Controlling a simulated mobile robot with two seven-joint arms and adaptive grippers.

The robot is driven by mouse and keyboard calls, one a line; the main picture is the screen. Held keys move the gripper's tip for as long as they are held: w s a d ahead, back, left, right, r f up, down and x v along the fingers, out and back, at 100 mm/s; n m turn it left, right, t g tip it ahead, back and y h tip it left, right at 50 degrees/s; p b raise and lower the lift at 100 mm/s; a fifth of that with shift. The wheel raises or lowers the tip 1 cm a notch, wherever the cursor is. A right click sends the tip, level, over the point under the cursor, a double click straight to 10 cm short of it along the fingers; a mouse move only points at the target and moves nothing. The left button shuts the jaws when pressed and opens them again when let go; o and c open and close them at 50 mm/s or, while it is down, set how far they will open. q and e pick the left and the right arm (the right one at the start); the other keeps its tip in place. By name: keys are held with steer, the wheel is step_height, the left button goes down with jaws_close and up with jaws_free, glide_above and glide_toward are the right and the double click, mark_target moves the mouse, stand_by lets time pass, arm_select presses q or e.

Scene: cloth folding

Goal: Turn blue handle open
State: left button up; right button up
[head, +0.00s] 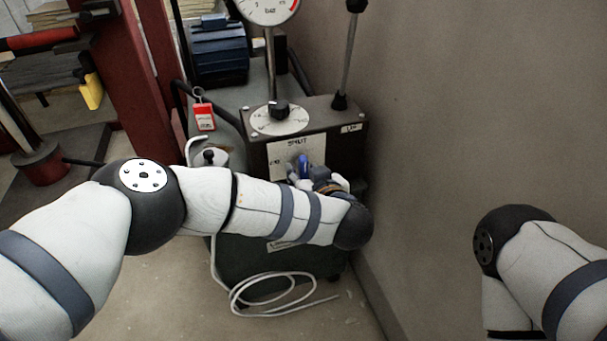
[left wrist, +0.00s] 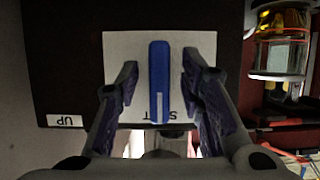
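The blue handle (head: 303,166) sits on a white label plate (head: 279,156) on the front of a dark machine box. In the left wrist view the blue handle (left wrist: 159,80) stands lengthwise in the picture between the two fingers of my left gripper (left wrist: 158,82). The fingers are apart, with a gap on each side of the handle, so the gripper is open around it. In the head view my left gripper (head: 316,178) is at the plate, partly hidden by my own wrist. My right arm is at the lower right, and its gripper is out of the picture.
The machine (head: 340,125) stands close to a bare wall (head: 480,110) on its right. A gauge (head: 266,8) and a black-knobbed lever (head: 348,50) rise above it. A red tag (head: 204,116) hangs at its left. A white cable (head: 270,305) lies coiled on the floor.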

arm_select(q)
steer(key=shift+w+a+f, duration=0.1)
steer(key=shift+w+f, duration=0.05)
steer(key=shift+w, duration=0.25)
jaws_close()
